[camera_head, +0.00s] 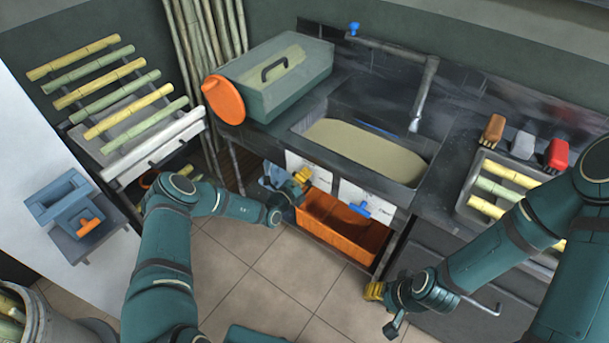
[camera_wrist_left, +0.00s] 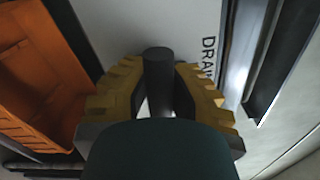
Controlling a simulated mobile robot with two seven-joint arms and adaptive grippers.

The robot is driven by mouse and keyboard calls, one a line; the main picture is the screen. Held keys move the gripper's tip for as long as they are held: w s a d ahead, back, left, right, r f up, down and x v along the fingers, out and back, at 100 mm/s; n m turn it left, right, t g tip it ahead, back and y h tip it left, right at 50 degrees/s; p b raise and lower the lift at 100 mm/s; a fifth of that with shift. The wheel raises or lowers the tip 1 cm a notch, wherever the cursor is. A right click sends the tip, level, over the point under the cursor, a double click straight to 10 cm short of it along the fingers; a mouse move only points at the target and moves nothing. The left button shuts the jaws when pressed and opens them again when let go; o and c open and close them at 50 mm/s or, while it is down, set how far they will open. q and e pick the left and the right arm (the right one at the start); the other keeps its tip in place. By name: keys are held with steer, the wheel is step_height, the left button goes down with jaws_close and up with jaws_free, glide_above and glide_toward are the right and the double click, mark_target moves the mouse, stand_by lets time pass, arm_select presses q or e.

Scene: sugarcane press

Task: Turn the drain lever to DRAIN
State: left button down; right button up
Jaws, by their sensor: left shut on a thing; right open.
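My left gripper (camera_head: 300,178) is at the white panel under the sink. In the left wrist view its yellow fingers (camera_wrist_left: 160,90) are shut on a dark round bar, which I take to be the drain lever (camera_wrist_left: 158,68). Black lettering on the white panel (camera_wrist_left: 125,25), partly hidden by a finger, reads "DRA..." right of the lever. In the head view the gripper hides the lever, so its exact angle is unclear. My right gripper (camera_head: 374,291) is open and apart from the panel, low at the right of the orange bin.
An orange bin (camera_head: 322,212) stands below the panel; it also shows in the left wrist view (camera_wrist_left: 40,85). A blue handle (camera_head: 360,208) sits on the panel to the right. Above is the sink (camera_head: 365,150) with pale liquid. Open tiled floor (camera_head: 255,280) lies in front.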

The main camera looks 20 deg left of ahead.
arm_select(q)
steer(key=m+p, duration=0.1)
steer(key=m, duration=0.2)
steer(key=shift+d+m, duration=0.1)
steer(key=shift+m, duration=0.2)
steer(key=m+p, duration=0.2)
steer(key=m, duration=0.2)
steer(key=shift+m, duration=0.3)
steer(key=m+p, duration=0.2)
steer(key=m, duration=0.2)
steer(key=shift+f+m+p, duration=0.1)
steer(key=shift+m+p, duration=0.6)
steer(key=shift+m, duration=1.4)
steer(key=c, duration=0.7)
jaws_free()
steer(key=shift+c, duration=0.2)
